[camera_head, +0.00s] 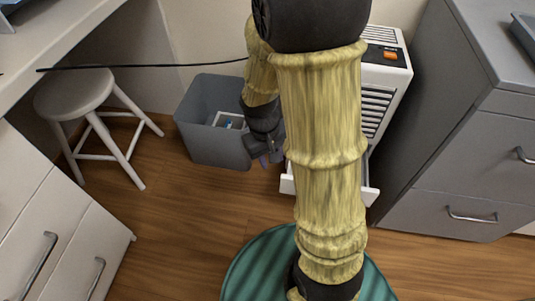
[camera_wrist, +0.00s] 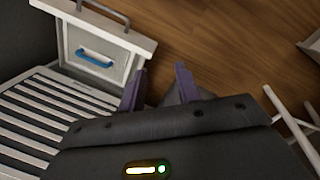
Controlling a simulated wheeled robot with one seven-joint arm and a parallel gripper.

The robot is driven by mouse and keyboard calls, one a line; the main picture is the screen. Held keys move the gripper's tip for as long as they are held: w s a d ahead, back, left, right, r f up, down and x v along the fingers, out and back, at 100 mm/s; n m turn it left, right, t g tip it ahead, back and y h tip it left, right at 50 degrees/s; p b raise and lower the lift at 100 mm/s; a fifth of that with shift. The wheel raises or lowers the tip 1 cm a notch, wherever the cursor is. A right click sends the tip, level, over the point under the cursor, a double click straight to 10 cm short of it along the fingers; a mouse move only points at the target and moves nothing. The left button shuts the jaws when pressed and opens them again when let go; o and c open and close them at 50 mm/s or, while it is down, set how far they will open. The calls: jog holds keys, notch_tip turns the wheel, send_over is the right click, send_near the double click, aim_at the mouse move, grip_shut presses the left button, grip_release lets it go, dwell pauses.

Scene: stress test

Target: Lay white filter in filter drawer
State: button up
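A white filter (camera_wrist: 98,64) with a blue handle lies inside the open filter drawer (camera_wrist: 141,43) in the wrist view. The drawer sticks out from the foot of the white slatted appliance (camera_wrist: 40,108). In the head view my arm hides most of the drawer, and only its white ends (camera_head: 371,194) show. My gripper (camera_head: 270,160) hangs beside the drawer, on its left, with the fingers pointing down. In the wrist view its two purple fingers (camera_wrist: 160,88) stand apart with nothing seen held between them. They are clear of the filter.
A grey bin (camera_head: 200,140) stands just left of my gripper; a pale framed panel with a blue part (camera_head: 229,121) is inside. A white stool (camera_head: 75,93) is further left. Grey drawers (camera_head: 455,180) stand at the right. The wooden floor in front (camera_head: 190,215) is clear.

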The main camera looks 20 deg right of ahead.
jog(key=s+a+r+m+t+y, duration=0.1)
jog(key=s+a+r+t, duration=0.1)
jog(key=r, duration=0.3)
jog(key=shift+s+r+t, duration=0.2)
jog(key=shift+s+t, duration=0.3)
jog(key=w+p+v, duration=0.2)
jog(key=p+v, duration=0.6)
jog(key=w+r+p+v, duration=0.1)
jog(key=p+v, duration=0.7)
jog(key=p, duration=0.1)
jog(key=shift+w+d+r, duration=0.2)
jog(key=shift+w+d, duration=0.05)
jog(key=shift+w, duration=0.05)
